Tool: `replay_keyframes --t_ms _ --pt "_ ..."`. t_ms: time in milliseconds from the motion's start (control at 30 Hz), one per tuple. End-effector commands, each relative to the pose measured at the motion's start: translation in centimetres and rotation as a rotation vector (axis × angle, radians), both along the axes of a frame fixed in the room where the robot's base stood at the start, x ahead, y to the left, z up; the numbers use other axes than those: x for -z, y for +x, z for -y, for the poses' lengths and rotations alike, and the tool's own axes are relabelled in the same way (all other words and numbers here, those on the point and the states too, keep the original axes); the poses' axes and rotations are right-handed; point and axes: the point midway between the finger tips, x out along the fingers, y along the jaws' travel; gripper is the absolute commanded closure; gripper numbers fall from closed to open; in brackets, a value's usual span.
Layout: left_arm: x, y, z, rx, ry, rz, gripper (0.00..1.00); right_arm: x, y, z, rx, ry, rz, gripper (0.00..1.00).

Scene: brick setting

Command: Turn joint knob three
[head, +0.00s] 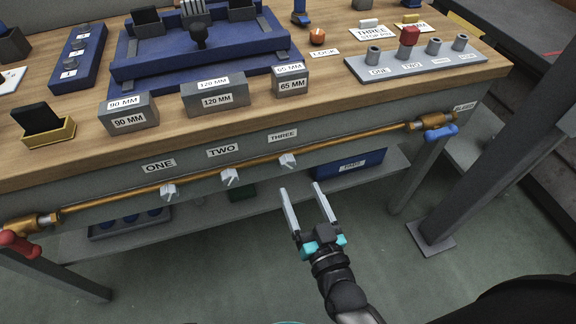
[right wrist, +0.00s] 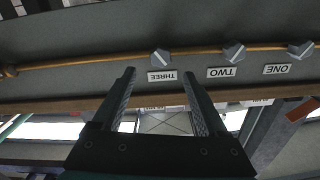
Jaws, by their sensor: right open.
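Joint knob three (head: 288,160) is a small pale grey knob on the brass pipe (head: 255,160), below the THREE label (head: 283,135) on the bench front. My right gripper (head: 302,190) is open and empty, below and a little right of this knob and apart from it. In the right wrist view, which is upside down, knob three (right wrist: 160,57) shows beyond the open fingers (right wrist: 158,82), near the THREE label (right wrist: 162,76). Knob two (head: 230,177) and knob one (head: 169,191) sit farther left on the same pipe. My left gripper is not in view.
A red handle (head: 18,243) is at the pipe's left end and a blue handle (head: 441,132) at its right end. A lower shelf (head: 240,208) holds a blue bin (head: 349,163). Blocks and fixtures crowd the bench top (head: 330,92). The floor in front is clear.

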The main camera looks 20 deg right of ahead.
Motion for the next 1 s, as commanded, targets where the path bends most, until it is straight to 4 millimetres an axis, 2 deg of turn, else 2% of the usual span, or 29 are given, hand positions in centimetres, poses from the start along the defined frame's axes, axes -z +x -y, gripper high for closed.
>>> replay_keyframes --t_ms 200,500,700,1000 --pt "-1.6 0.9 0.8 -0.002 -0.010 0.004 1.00 0.1 3.7 -0.1 0.001 0.001 0.002 0.24" --pt "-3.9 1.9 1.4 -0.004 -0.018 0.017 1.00 0.2 7.6 -0.3 0.001 0.001 -0.001 0.24" --pt "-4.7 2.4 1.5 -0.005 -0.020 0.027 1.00 0.1 8.8 -0.3 -0.001 0.001 -0.003 0.24" --pt "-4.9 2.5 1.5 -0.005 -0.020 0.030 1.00 0.1 9.0 -0.3 -0.001 0.000 -0.003 0.24"
